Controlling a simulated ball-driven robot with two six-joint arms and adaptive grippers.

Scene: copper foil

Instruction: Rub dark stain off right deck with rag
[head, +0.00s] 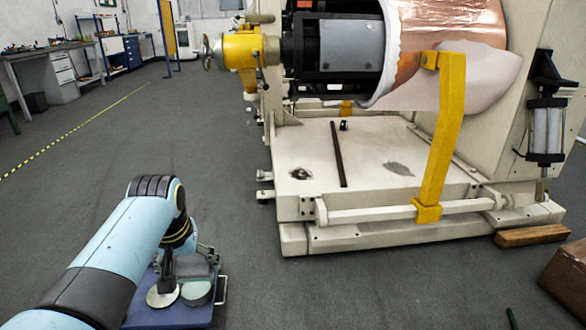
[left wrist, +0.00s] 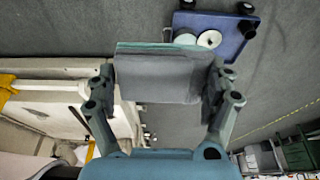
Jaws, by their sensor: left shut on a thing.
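The machine's cream deck (head: 320,195) has a dark bar (head: 338,155) lying across it. Right of the bar is a grey, dull stain (head: 398,168); left of it is a smaller dark spot (head: 300,173). My left gripper (head: 192,268) is low in the head view, left of the deck and apart from it, above a blue cart. In the left wrist view its two fingers are shut on a grey folded rag (left wrist: 160,78) with a teal edge. My right gripper is not in view.
The blue cart (head: 170,316) carries pale round discs (head: 196,292). A yellow upright arm (head: 445,130) stands in front of the deck's right part, and a copper roll (head: 450,25) hangs above. A wooden block (head: 531,236) lies at right. Floor between cart and machine is clear.

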